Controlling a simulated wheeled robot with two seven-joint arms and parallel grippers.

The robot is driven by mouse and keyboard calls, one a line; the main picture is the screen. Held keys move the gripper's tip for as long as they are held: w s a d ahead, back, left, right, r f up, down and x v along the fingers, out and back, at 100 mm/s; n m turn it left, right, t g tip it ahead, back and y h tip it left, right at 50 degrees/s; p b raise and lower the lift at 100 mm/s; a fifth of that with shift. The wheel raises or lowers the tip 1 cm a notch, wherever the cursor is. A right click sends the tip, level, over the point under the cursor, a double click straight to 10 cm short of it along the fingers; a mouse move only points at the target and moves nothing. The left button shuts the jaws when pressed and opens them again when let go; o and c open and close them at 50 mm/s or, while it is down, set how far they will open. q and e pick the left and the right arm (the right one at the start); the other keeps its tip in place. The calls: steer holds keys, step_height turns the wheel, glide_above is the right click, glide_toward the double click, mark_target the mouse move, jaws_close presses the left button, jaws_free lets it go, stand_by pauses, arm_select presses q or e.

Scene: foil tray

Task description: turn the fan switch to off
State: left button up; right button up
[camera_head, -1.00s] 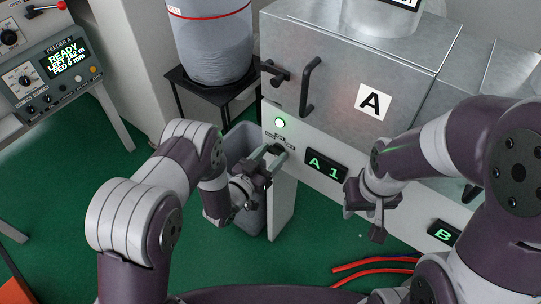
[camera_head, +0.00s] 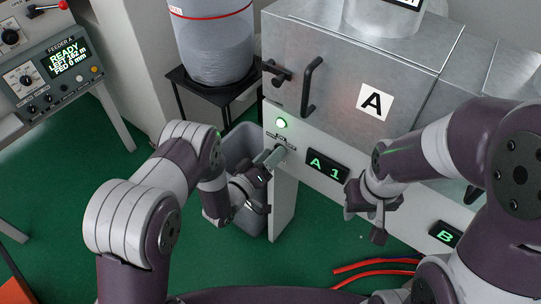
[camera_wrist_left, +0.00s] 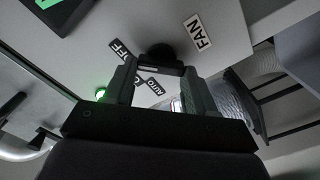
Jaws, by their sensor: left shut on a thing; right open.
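The fan switch is a dark round knob (camera_wrist_left: 160,52) on the white front panel. FAN, OFF and AUTO labels surround it in the left wrist view. My left gripper (camera_head: 276,155) reaches the panel below the green lamp and is shut on the knob, its two fingers (camera_wrist_left: 160,72) on either side. In the head view the fingers hide the knob. Which label the knob points to I cannot tell. My right gripper (camera_head: 366,214) is open and empty, in front of the panel between displays A 1 and B.
The green lamp (camera_head: 281,123) is lit above the switch. Display A 1 (camera_head: 327,166) is right of it. Door handles (camera_head: 311,86) stick out above. A grey bin (camera_head: 240,145) stands behind my left gripper. Red hoses (camera_head: 375,268) lie on the green floor.

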stand_by(0.4)
arm_select(q)
steer(key=o, duration=1)
steer(key=shift+o, duration=0.2)
steer(key=v, duration=1.2)
steer(key=shift+s+a, duration=0.2)
steer(key=shift+s, duration=0.15)
